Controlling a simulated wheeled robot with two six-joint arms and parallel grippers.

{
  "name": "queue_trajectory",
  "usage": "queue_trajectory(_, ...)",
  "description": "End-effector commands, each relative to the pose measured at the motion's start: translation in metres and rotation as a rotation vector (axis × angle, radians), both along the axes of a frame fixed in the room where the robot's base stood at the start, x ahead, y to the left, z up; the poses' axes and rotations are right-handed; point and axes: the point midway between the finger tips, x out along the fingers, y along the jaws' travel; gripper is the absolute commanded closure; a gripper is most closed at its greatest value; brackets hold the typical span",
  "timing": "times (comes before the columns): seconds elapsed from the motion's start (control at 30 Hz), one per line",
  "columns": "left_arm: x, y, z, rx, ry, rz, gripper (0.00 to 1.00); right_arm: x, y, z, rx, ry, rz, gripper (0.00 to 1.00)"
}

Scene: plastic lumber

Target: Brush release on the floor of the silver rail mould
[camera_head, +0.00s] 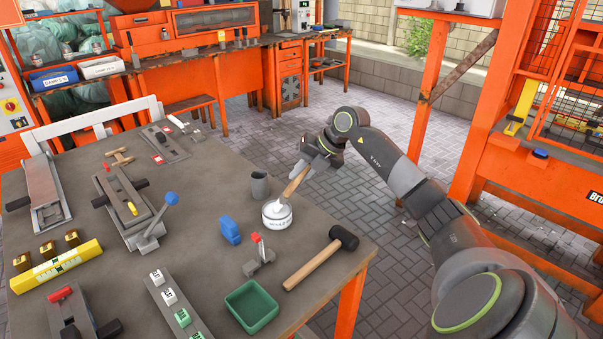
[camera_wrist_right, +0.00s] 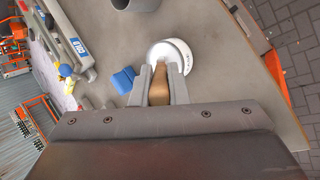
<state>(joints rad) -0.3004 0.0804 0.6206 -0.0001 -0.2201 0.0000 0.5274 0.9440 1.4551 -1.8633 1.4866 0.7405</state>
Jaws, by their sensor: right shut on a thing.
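My right gripper (camera_head: 316,158) is shut on the wooden handle of a brush (camera_head: 294,184), which also shows between the fingers in the right wrist view (camera_wrist_right: 159,88). The brush slants down into a white tub (camera_head: 277,218) near the table's right edge; its bristles are hidden at the tub. A long silver-grey mould (camera_head: 125,205) with a blue-knobbed lever lies left of centre. Another long grey mould (camera_head: 44,188) lies at the far left. I cannot read which is the rail mould, and their floors are not clear. My left gripper is not in view.
Around the tub on the table (camera_head: 205,255) are a grey cup (camera_head: 260,185), a blue block (camera_head: 230,230), a red-handled clamp (camera_head: 260,256), a mallet (camera_head: 322,262) and a green tray (camera_head: 252,305).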

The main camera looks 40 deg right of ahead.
Motion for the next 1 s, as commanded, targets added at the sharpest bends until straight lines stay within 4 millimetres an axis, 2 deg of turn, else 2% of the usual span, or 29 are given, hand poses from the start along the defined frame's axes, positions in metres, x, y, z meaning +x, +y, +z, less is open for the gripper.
queue_trajectory(0.33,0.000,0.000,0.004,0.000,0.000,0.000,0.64,0.000,0.000,0.005,0.001,0.002,0.000,1.00)
queue_trajectory(1.0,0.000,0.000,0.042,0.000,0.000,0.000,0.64,0.000,0.000,0.060,0.000,0.001,0.000,1.00)
